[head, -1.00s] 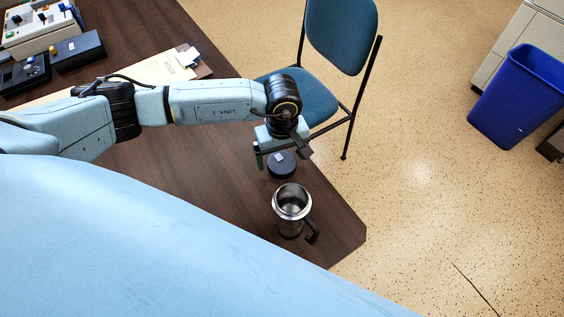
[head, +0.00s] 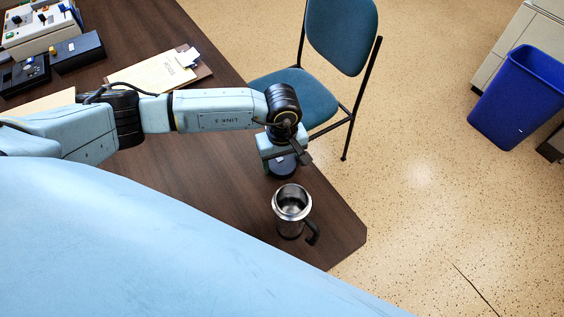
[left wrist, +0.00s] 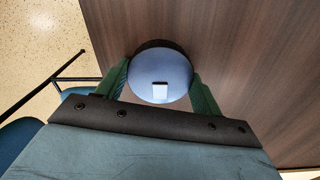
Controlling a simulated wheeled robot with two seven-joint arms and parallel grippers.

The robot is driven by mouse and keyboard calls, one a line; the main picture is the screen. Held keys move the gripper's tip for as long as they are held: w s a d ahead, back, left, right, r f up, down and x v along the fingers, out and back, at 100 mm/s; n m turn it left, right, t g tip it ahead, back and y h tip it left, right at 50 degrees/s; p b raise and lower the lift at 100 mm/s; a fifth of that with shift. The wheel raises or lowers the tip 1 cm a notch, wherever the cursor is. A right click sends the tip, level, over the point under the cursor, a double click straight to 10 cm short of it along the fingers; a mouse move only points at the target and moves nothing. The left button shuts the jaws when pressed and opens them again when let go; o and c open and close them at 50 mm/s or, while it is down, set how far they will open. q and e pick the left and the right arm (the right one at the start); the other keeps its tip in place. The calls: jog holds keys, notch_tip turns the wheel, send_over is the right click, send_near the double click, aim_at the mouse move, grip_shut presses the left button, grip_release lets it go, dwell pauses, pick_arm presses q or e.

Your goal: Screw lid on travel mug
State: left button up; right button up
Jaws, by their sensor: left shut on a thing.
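The travel mug (head: 291,212) stands upright and open on the dark desk near its corner, with its black handle toward the lower right. The round dark lid (head: 283,167) is beside the mug, on its far side, partly hidden by my left gripper (head: 286,162). In the left wrist view, the lid (left wrist: 160,76) looks bluish, with a small pale tab on top. My left gripper (left wrist: 162,82) has its green fingers on both sides of the lid, shut on it. The lid is at or close to the desk surface. My right gripper is not in view.
The desk (head: 215,180) is bare around the mug, and its edge is close on the right. A blue chair (head: 308,95) stands just past that edge. A clipboard with paper (head: 160,72) and a dark box (head: 77,52) lie farther back. A blue bin (head: 516,97) is on the floor.

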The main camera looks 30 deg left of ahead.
pick_arm(q)
notch_tip(320, 180, up, 10)
jog(key=p, duration=0.1)
dwell(0.4)
notch_tip(320, 180, up, 11)
jog(key=m, duration=0.9)
send_over(282, 162)
jog(key=shift+w+r, duration=0.1)
jog(key=shift+w, duration=0.25)
